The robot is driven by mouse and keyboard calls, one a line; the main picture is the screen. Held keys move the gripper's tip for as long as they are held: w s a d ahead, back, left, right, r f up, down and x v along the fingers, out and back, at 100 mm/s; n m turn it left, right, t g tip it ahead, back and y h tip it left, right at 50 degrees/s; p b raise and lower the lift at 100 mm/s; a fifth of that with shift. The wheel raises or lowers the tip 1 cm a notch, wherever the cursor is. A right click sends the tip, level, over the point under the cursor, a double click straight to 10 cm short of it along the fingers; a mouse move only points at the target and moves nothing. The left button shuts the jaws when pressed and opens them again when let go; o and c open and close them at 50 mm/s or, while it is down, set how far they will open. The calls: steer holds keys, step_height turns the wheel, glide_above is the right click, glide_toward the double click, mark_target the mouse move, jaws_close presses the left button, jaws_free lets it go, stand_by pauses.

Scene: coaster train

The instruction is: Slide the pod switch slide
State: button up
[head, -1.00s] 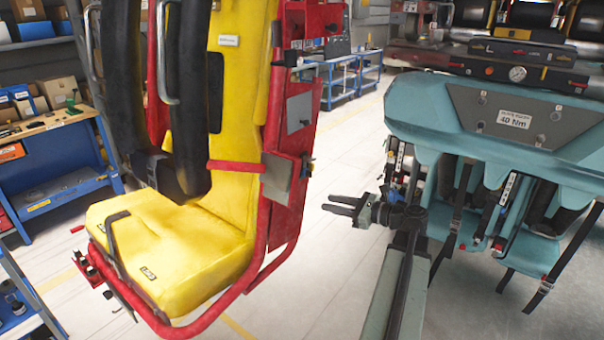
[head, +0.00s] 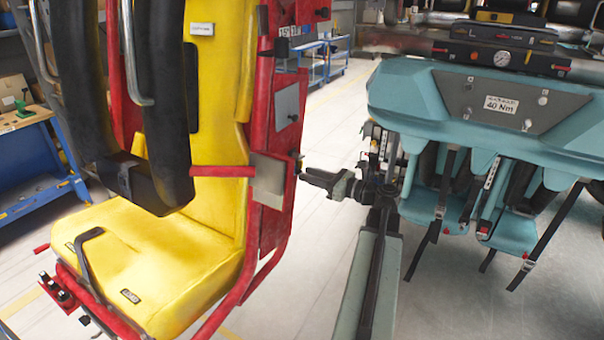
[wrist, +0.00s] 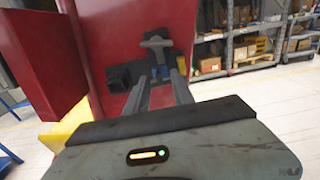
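The yellow and red seat pod (head: 215,200) stands at the left in the head view, its red side panel (head: 280,150) facing my gripper. In the wrist view, a grey T-shaped part (wrist: 156,43) shows on the red panel (wrist: 110,35) just beyond my fingertips; it may be the switch slide, but I cannot tell for sure. A black box-like part (wrist: 119,78) sits left of it. My gripper (head: 305,179) is beside the panel's right edge. Its fingers (wrist: 159,80) are apart with nothing visibly held between them. Contact with the panel cannot be told.
A teal seat row (head: 480,110) with hanging straps stands at the right. A grey plate (head: 268,190) is on the pod's side near my gripper. A blue workbench (head: 35,160) is at the left, and shelves (wrist: 240,45) stand behind.

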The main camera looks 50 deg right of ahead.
mark_target(297, 171)
steer(key=shift+x, duration=1.25)
jaws_close()
stand_by(0.4)
